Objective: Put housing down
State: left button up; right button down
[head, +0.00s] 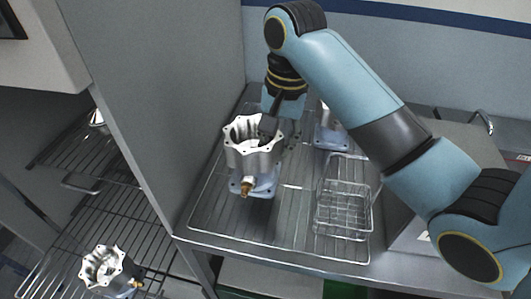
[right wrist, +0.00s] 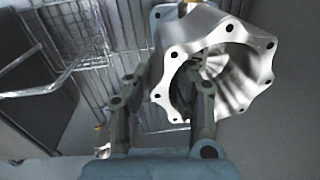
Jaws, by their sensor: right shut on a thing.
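A silver machined housing (head: 262,163) with a scalloped, bolt-holed rim, a pale blue-grey base flange and a brass fitting is upright over the wire rack (head: 213,205) on the steel bench. My right gripper (head: 270,124) reaches down from behind and is shut on the housing's rim. In the right wrist view the open bore of the housing (right wrist: 245,62) faces the camera, and the gripper (right wrist: 165,88) has one finger at the bore and the other outside the wall. I cannot tell whether the base touches the rack. My left gripper is not in view.
Another housing (head: 325,138) stands behind, partly hidden by my right arm. A wire basket (head: 343,212) sits to the right. A further housing (head: 105,267) is on a lower wire shelf at left, beyond a grey wall panel (head: 168,110). The rack's front part is clear.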

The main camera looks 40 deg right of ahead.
jog(key=w, duration=0.1)
jog(key=w+f, duration=0.2)
jog(key=shift+w+a, duration=0.3)
jog(key=shift+a, duration=0.1)
notch_tip(320, 180, down, 3)
jog(key=shift+f+p, duration=0.1)
jog(key=shift+p, duration=0.4)
jog(key=shift+f, duration=0.4)
jog(key=c, duration=1.2)
grip_release()
jog(key=shift+s, duration=0.1)
